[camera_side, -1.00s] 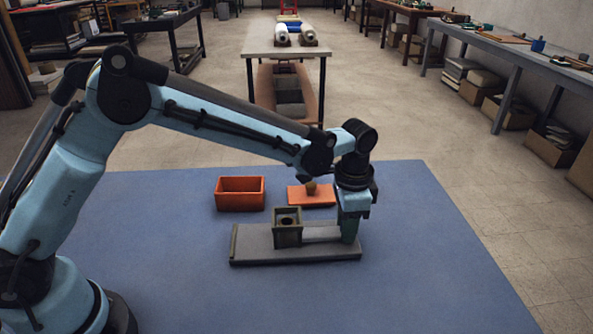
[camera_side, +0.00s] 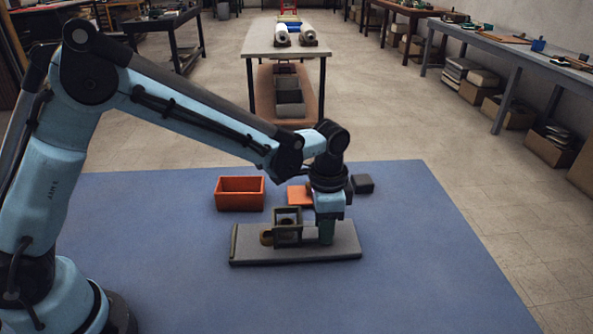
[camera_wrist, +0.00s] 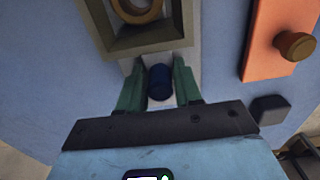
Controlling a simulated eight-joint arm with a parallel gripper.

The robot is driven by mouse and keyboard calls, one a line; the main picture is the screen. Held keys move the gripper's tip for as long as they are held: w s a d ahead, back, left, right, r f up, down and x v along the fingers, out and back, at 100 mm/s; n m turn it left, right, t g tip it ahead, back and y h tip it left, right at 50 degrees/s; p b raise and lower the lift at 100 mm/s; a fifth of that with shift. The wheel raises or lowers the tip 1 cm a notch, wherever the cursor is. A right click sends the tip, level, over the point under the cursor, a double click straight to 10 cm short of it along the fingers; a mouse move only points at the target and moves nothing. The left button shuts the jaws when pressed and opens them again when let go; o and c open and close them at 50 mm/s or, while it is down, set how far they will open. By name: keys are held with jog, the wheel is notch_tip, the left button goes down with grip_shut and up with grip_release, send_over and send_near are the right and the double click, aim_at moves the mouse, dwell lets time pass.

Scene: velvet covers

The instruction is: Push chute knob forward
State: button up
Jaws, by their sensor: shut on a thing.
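The chute is a grey square frame (camera_side: 277,225) on a grey base plate (camera_side: 252,250); the frame also shows at the top of the wrist view (camera_wrist: 150,47). A tan ring-shaped piece (camera_side: 266,238) shows at the frame's left side in the side view, and its curve (camera_wrist: 138,17) shows inside the frame in the wrist view. My gripper (camera_side: 326,237) is low over the plate, just right of the frame. In the wrist view its green fingers are shut on a dark blue cylindrical knob (camera_wrist: 159,82). The fingers hide the knob in the side view.
An open orange box (camera_side: 240,200) stands behind the chute. An orange plate (camera_side: 298,196) lies behind my gripper; its brown knob (camera_wrist: 296,46) shows in the wrist view. A dark block (camera_side: 362,184) sits right of it. The blue mat is clear to the front and right.

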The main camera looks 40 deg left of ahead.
aim_at(313, 232)
jog(key=shift+s+a, duration=0.8)
jog(key=o, duration=1.5)
jog(key=shift+r, duration=3.5)
